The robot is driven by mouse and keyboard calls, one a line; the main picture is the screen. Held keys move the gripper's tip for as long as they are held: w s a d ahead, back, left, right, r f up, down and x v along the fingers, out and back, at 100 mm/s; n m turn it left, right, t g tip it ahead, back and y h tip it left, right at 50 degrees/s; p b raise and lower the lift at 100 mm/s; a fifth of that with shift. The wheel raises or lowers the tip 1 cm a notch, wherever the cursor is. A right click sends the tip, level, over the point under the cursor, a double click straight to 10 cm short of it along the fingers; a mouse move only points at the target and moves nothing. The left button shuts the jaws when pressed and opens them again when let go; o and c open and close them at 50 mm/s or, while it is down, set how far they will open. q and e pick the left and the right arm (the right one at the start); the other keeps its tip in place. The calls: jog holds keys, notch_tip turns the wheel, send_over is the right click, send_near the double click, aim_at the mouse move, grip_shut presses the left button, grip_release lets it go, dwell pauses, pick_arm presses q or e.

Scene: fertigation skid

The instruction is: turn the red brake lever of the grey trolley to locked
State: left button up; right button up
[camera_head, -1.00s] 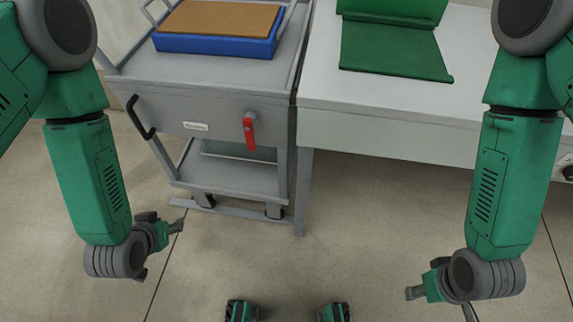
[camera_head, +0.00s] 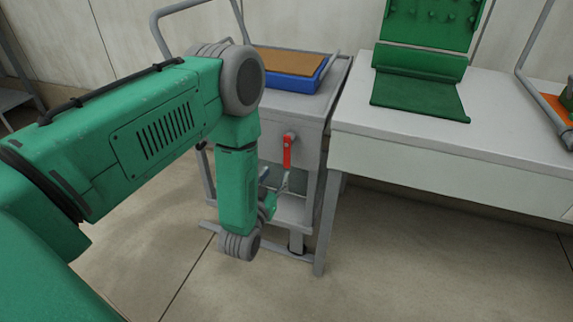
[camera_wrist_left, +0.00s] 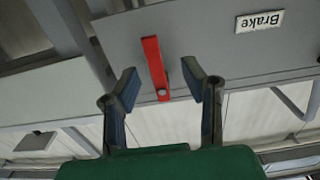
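The red brake lever (camera_head: 287,152) hangs down from a grey pivot on the front panel of the grey trolley (camera_head: 268,150). In the left wrist view the lever (camera_wrist_left: 154,64) shows between the fingers, with a "Brake" label (camera_wrist_left: 259,21) on the panel to its right. My left gripper (camera_head: 274,178) is in front of the trolley, just below and left of the lever in the head view. Its two fingers (camera_wrist_left: 160,84) are spread and empty, with gaps to the lever on both sides. My left forearm hides part of the trolley's left side. My right gripper is out of view.
A blue tray (camera_head: 321,82) with a brown top lies on the trolley. A white table (camera_head: 350,120) stands close on the trolley's right and carries a green mat (camera_head: 418,96). The floor (camera_head: 420,265) in front of the table is clear.

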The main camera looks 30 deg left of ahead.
aim_at(288, 162)
pick_arm(q)
jog(key=w, duration=0.2)
jog(key=w+b, duration=0.1)
jog(key=w, duration=0.3)
jog(key=shift+d+r, duration=0.3)
jog(key=shift+w+a+f, duration=0.1)
jog(key=shift+w+a, duration=0.4)
jog(key=shift+a, duration=0.1)
jog(key=shift+w+a+f, duration=0.1)
jog(key=shift+a+f, duration=0.05)
jog(key=shift+a, duration=0.3)
jog(key=shift+d, duration=0.45)
grip_shut()
jog(key=shift+d, duration=0.15)
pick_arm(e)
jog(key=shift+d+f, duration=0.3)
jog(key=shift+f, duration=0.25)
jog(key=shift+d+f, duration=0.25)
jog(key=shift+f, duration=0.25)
